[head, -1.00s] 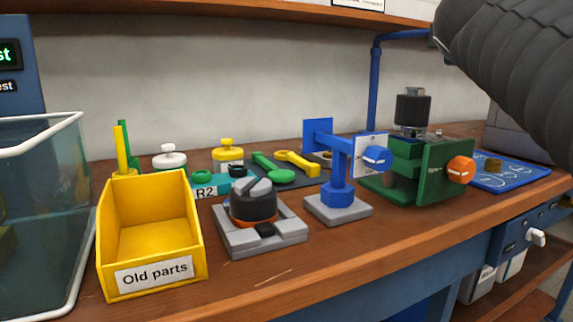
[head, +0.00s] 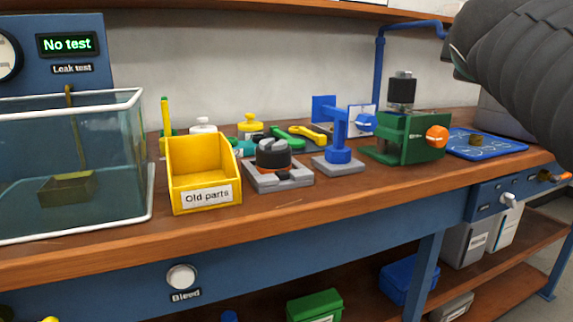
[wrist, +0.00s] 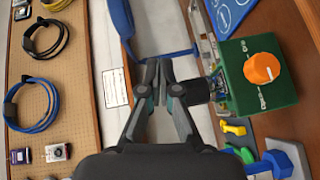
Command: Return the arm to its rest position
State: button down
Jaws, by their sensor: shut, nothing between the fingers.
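My gripper (wrist: 154,84) shows in the wrist view with its fingertips together and nothing between them. In that view it is beside the green fixture (wrist: 255,75) with the orange knob, and the dark cylinder on the fixture lies just right of the fingers. I cannot tell the gap between them. In the head view my dark, ribbed arm enters at the upper right, above the green fixture (head: 408,150); the gripper itself is out of that view.
A water tank (head: 70,165) and the yellow "Old parts" bin (head: 205,181) stand at the left of the bench (head: 330,198). A grey vise block (head: 278,177), a blue stand (head: 338,155) and a blue mat (head: 500,146) are further right. A blue pipe (head: 379,75) rises behind.

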jog(key=s+a+f+m+g+y, duration=0.2)
jog(key=s+f, duration=0.4)
jog(key=f, duration=0.7)
jog(key=s+a+f+m+g+y+p, duration=0.1)
jog(key=s+a+f+m+g+y, duration=0.2)
jog(key=f, duration=1)
jog(key=s+a+f+m+g+y+p, duration=0.1)
jog(key=s+a+f+m+g+y, duration=0.2)
jog(key=s+a+f, duration=0.5)
notch_tip(320, 180, down, 6)
jog(key=s+m+g, duration=0.1)
jog(key=m, duration=0.1)
jog(key=shift+a+m, duration=0.2)
jog(key=shift+m, duration=0.1)
